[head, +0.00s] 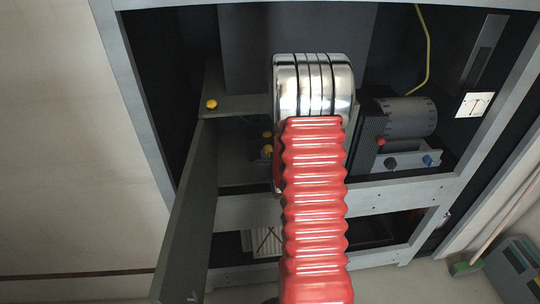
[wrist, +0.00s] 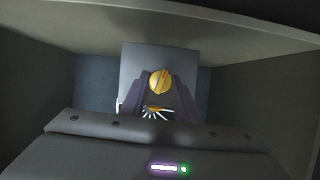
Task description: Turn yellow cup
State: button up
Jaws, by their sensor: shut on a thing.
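In the wrist view the yellow cup (wrist: 160,81) is a small round yellow piece with a thin line across its face. It sits in front of a grey panel (wrist: 185,57). My gripper (wrist: 160,92) is shut on it, with the two dark fingers on its left and right sides. Pale thin strands show just below the cup, between the fingers. In the head view my red ribbed arm hides the gripper, and I cannot tell whether the cup shows there.
An open grey rack door (head: 190,215) hangs at the left in the head view. A yellow knob (head: 211,104) sits on a grey bracket. Right of my arm stand a grey cylinder unit (head: 408,117), red and blue knobs, and a white meter (head: 474,105). Rack walls enclose the gripper.

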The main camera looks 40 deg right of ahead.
jog(key=c, duration=0.4)
jog(key=shift+a+n, duration=0.1)
jog(key=shift+n, duration=0.4)
jog(key=o, duration=1.1)
jog(key=shift+c, duration=0.2)
